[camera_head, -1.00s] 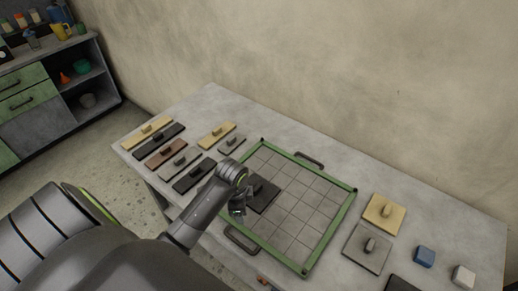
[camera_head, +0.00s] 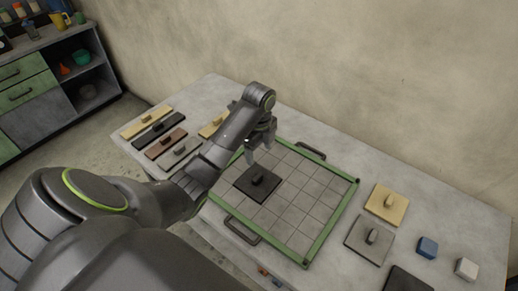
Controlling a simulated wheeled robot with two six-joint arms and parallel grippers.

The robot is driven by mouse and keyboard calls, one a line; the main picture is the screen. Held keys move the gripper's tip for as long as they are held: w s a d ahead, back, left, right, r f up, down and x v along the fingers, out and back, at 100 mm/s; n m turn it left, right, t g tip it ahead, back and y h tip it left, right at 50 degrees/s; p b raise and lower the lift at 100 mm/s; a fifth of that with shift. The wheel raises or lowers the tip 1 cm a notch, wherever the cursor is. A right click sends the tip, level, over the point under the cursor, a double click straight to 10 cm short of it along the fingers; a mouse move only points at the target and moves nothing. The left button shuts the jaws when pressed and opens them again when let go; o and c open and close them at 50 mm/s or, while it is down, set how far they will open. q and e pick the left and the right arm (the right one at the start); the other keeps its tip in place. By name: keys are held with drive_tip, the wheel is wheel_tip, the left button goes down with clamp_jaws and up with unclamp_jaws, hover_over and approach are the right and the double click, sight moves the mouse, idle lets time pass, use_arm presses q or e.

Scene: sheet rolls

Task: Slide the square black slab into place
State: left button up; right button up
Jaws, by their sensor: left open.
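A square black slab (camera_head: 250,191) with a dark knob lies flat on the gridded tray in its left half. The tray has a green rim (camera_head: 338,215) and a pale tiled floor. My left gripper (camera_head: 261,155) is open and empty. It is above the tray's back left part, behind the slab's knob and apart from it. My left arm hides part of the tray's left rim, so I cannot tell whether the slab touches it. My right gripper is not in view.
Beige (camera_head: 379,211) and grey (camera_head: 357,243) square slabs lie right of the tray. Another dark slab (camera_head: 405,281) is cut off by the bottom edge. A blue block (camera_head: 427,247) and a white block (camera_head: 466,268) stand further right. Several long slabs (camera_head: 166,143) lie left.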

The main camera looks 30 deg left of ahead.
use_arm(q)
drive_tip(key=b, duration=0.7)
hover_over(258, 178)
wheel_tip(258, 178, down, 8)
drive_tip(key=shift+w+d+f, duration=0.1)
drive_tip(key=shift+w+d, duration=0.05)
wheel_tip(258, 178, down, 4)
drive_tip(key=shift+f, duration=0.8)
drive_tip(key=shift+c, duration=0.5)
drive_tip(key=c, duration=1.2)
